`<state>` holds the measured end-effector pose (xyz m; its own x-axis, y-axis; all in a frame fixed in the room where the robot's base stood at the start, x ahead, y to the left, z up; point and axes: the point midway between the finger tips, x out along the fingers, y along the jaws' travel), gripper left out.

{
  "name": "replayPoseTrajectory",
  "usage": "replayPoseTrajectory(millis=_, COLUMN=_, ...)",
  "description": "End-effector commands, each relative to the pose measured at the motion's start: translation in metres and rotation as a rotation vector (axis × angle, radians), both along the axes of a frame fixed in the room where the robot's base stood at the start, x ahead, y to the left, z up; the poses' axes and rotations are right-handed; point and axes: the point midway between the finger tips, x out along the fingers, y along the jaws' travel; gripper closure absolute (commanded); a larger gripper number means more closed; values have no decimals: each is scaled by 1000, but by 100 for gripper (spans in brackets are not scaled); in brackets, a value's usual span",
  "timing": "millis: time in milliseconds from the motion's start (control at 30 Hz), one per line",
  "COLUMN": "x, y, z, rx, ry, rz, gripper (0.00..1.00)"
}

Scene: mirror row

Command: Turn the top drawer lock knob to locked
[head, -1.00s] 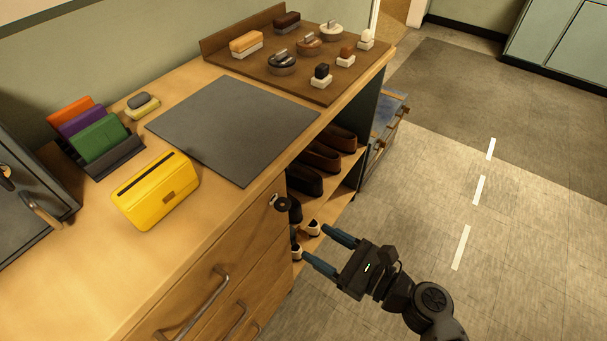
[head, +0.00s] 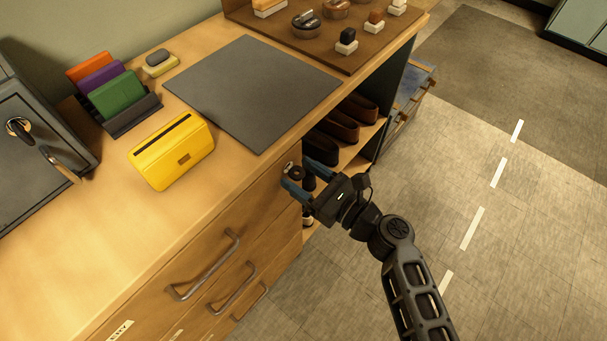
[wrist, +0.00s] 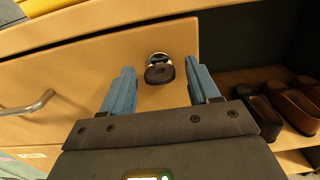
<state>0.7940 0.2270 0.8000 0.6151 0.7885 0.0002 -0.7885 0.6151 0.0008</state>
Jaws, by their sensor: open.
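The lock knob (head: 296,173) is a small dark knob on a metal ring, on the right end of the top drawer front (head: 250,200). In the wrist view the knob (wrist: 159,72) sits between the blue fingers, a little beyond their tips. My gripper (head: 305,175) is open, and its fingers point at the drawer front, one on each side of the knob. In the wrist view there is a gap between each finger of my gripper (wrist: 160,80) and the knob. I cannot tell whether the fingertips touch the drawer front.
Drawer handles (head: 205,265) project from the front left of the knob. An open shelf with brown shoes (head: 345,123) is just right. On the counter are a yellow box (head: 172,158), a grey mat (head: 250,90) and a wooden tray (head: 360,55). The floor at right is clear.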

Motion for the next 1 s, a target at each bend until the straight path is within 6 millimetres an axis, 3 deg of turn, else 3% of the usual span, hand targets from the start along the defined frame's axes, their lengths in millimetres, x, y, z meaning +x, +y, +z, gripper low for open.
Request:
replayPoseTrajectory(millis=167, x=0, y=0, z=0, rx=0, ry=0, rz=0, gripper=41)
replayPoseTrajectory(millis=733, x=0, y=0, z=0, rx=-1, ry=-1, rz=0, gripper=95)
replayPoseTrajectory(millis=1000, x=0, y=0, z=-1, rx=-19, ry=-24, rz=0, gripper=95)
